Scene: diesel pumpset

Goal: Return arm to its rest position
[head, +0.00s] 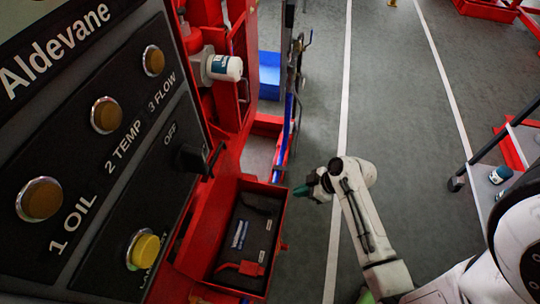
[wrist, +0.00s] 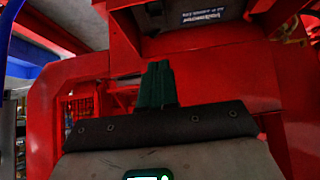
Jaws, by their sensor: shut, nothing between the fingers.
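My gripper (head: 302,190) is at the end of my white arm in the head view, just right of the red battery box. Its green fingers point left towards the box and look apart from it. In the wrist view the green fingers (wrist: 157,84) are together, with nothing between them. The red pumpset frame (wrist: 210,78) fills much of the wrist view beyond the fingertips.
The control panel (head: 110,150) with lamps and an OFF switch (head: 192,158) stands at the left. The open red box (head: 283,215) holds a black battery (head: 245,240). A white filter (head: 224,67) sits above. A step stand (head: 482,180) is right. Grey floor (head: 395,120) between is clear.

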